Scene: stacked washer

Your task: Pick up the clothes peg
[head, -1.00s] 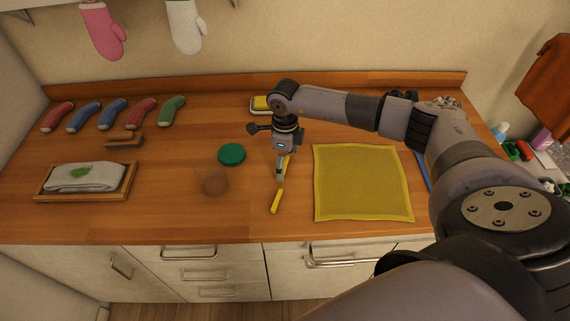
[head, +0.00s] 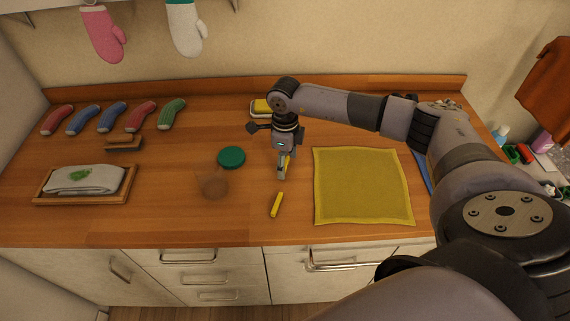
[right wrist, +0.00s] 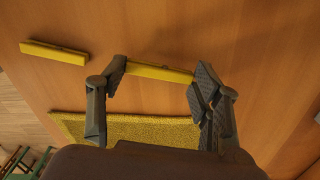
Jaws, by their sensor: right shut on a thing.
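My right gripper (head: 283,174) points down over the counter, with its fingers shut on a yellow clothes peg (head: 287,162). The right wrist view shows this peg (right wrist: 160,72) lengthwise between the two fingertips (right wrist: 158,73). Whether the peg is clear of the wood is hard to tell. A second yellow peg-like bar (head: 277,205) lies loose on the counter, nearer the front edge. It also shows at the upper left of the right wrist view (right wrist: 53,53). My left gripper is not in view.
A yellow cloth (head: 362,187) lies right of the gripper. A green round lid (head: 231,157) and a brownish translucent round thing (head: 213,184) are to the left. A dish with a yellow sponge (head: 261,107) stands behind. A tray with a folded towel (head: 84,180) is far left.

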